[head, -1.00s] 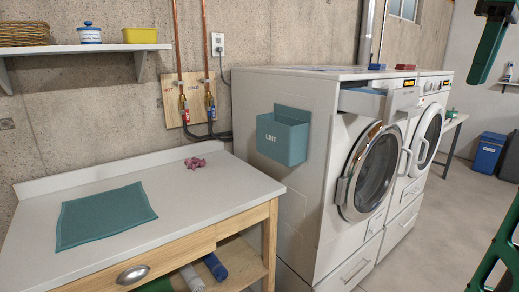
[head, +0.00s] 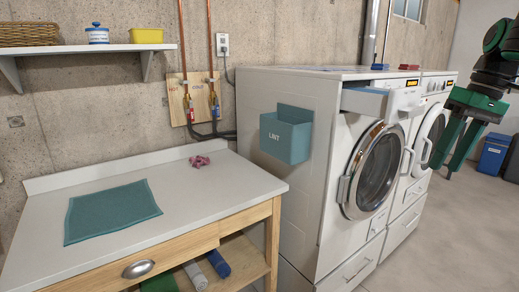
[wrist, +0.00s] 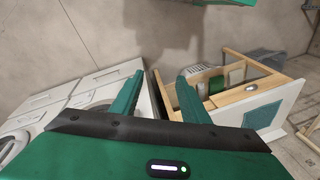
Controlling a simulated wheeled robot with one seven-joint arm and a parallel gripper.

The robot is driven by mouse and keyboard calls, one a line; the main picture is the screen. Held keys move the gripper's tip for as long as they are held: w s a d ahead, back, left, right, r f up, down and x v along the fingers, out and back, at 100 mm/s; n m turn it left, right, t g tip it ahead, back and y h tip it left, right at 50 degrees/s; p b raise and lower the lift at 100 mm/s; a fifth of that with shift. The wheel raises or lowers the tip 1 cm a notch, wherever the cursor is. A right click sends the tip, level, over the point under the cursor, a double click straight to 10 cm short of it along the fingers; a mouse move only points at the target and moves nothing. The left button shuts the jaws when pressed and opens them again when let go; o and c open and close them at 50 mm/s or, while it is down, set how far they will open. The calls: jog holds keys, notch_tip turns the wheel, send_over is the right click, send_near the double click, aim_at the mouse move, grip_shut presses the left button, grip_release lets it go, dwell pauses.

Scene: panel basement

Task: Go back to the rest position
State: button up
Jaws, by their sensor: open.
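My gripper (head: 458,142) is open and empty, with two green fingers pointing down at the right of the head view, in front of the second machine. It also shows in the wrist view (wrist: 158,95), its fingers spread apart with nothing between them. My gripper is apart from the washers, the table and the shelf.
A white front-loading machine (head: 328,200) has its top drawer (head: 364,103) pulled out; a second machine stands beyond it. A lint bin (head: 287,134) hangs on its side. A table (head: 225,192) bears a teal cloth (head: 112,211) and pink crumpled thing (head: 199,161).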

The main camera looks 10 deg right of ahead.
jog(key=s+a+f+m, duration=0.2)
jog(key=s+a+f, duration=0.2)
jog(key=f, duration=0.3)
jog(key=s+a+f+m+h, duration=0.1)
jog(key=s+a+f+m, duration=0.1)
jog(key=s+a+f, duration=0.2)
jog(key=s+a+f+m+g+h, duration=0.1)
jog(key=a+f, duration=0.4)
jog(key=f, duration=0.6)
jog(key=s+m, duration=0.1)
jog(key=s, duration=0.1)
jog(key=shift+s, duration=0.4)
jog(key=shift+w, duration=0.1)
jog(key=shift+w+f, duration=0.25)
jog(key=shift+w, duration=0.25)
